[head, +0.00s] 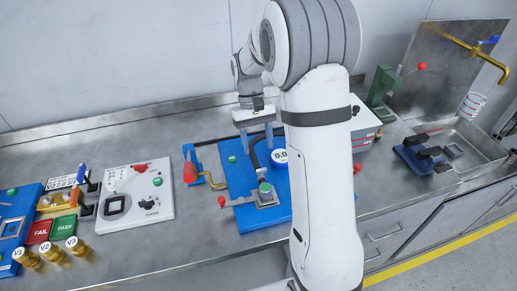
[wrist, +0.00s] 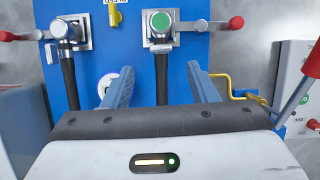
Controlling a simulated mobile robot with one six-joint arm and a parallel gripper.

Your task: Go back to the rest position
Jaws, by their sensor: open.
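My gripper (head: 258,146) is above the blue pump test board (head: 233,180) on the steel bench, in the head view. Its fingers are apart. In the wrist view the open fingers of my gripper (wrist: 161,78) point at the blue board (wrist: 195,60), with nothing gripped between them. A black hose (wrist: 161,82) under a green-topped fitting (wrist: 160,22) shows in the gap between the fingers; I cannot tell how far below it is. My arm hides part of the board's right side in the head view.
A white tester (head: 150,207), FAIL (head: 39,231) and PASS (head: 64,226) blocks and brass cups (head: 51,250) stand left. Behind my arm are a white box (head: 362,125) and green press (head: 383,85); a sink (head: 474,138) lies right. Bare bench separates the tester and board.

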